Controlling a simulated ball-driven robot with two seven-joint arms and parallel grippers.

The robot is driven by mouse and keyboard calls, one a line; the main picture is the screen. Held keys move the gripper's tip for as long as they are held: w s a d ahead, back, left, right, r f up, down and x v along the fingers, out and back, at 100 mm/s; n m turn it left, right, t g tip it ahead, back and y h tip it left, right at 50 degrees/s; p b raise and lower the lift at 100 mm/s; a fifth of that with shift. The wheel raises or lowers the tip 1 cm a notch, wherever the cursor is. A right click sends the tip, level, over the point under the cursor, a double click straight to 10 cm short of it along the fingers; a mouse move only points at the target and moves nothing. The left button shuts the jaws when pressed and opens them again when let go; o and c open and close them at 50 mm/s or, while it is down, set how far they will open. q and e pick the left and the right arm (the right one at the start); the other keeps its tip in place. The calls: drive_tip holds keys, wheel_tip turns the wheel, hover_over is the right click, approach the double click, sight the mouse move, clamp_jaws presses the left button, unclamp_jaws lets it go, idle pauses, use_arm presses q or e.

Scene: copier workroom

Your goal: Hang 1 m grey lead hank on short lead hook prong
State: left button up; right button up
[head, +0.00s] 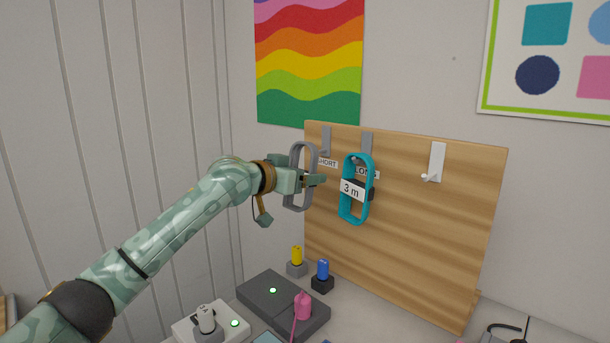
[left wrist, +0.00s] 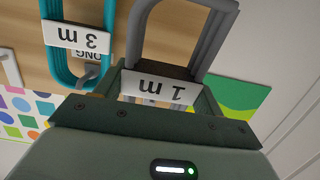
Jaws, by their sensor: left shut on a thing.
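My left gripper (head: 308,181) is shut on the grey lead hank (head: 293,158), an upright oval loop, at its middle. In the left wrist view the grey hank (left wrist: 207,45) carries a white "1 m" tag between the fingers. The short lead hook (head: 326,138) is a grey hook at the board's upper left, above a "SHORT" label (head: 328,162). The hank's top is just left of and in front of this hook, partly overlapping it in view. I cannot tell whether the loop touches the prong. My right gripper is not in view.
A teal 3 m hank (head: 346,208) hangs on the long hook (head: 367,140), close to my gripper's right. A white hook (head: 436,163) on the wooden board (head: 420,230) is empty. Below stand a dark box (head: 262,291) and yellow, blue and pink plugs. Open air lies left of the board.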

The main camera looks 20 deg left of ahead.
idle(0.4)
use_arm(q)
drive_tip(key=shift+w, duration=0.15)
drive_tip(key=shift+w+d, duration=0.3)
drive_tip(key=shift+w, duration=0.2)
drive_tip(key=shift+w, duration=0.15)
idle(0.5)
drive_tip(key=shift+w+d+f, duration=0.1)
drive_tip(key=shift+w+d, duration=0.25)
drive_tip(key=shift+w, duration=0.25)
drive_tip(key=shift+w+f+b, duration=0.2)
drive_tip(key=shift+b, duration=0.2)
drive_tip(key=shift+w+d+f, duration=0.15)
drive_tip(key=shift+w+d, duration=0.05)
drive_tip(key=shift+w, duration=0.05)
